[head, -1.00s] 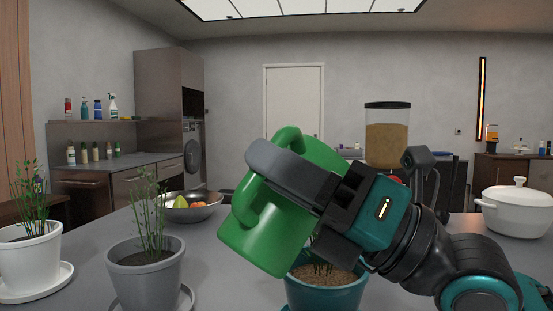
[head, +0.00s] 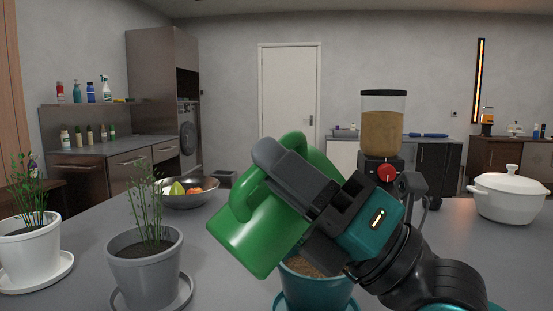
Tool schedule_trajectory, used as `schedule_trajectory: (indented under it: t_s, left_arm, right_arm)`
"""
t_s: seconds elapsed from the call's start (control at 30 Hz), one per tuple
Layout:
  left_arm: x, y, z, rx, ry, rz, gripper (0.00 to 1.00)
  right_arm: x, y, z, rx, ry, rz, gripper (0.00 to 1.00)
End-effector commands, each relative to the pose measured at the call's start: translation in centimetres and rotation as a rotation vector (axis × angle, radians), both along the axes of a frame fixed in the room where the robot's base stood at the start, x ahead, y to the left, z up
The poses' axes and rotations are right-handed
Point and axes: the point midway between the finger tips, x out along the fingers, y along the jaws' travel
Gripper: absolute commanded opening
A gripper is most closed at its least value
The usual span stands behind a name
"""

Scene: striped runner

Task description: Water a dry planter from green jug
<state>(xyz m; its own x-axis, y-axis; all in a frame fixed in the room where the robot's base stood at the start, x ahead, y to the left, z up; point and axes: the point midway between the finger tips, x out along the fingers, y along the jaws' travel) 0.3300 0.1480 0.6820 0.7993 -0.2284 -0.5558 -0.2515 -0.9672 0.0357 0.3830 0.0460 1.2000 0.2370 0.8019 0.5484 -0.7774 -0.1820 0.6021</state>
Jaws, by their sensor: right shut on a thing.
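A grey planter (head: 146,266) with dark soil and a green plant stands to the left. A white planter (head: 30,251) with a plant stands at far left. I cannot see any water stream. My left gripper is not in view.
All stand on a grey table (head: 215,285). A metal bowl of fruit (head: 189,197) is behind the grey planter. A grain dispenser (head: 382,128) stands behind my right arm, and a white lidded pot (head: 508,196) is at the right.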

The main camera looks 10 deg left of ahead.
Motion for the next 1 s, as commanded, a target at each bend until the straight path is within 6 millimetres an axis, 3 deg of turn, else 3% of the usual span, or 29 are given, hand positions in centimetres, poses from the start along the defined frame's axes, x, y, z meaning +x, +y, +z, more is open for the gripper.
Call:
schedule_trajectory:
  t_s: [0.37,1.0]
  left_arm:
    - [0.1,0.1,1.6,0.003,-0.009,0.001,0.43]
    - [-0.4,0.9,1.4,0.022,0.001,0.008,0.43]
  right_arm:
    - [0.6,-0.8,0.1,0.126,0.12,0.0,0.0]
    - [1.7,-1.8,-0.9,0.258,0.253,0.0,0.0]
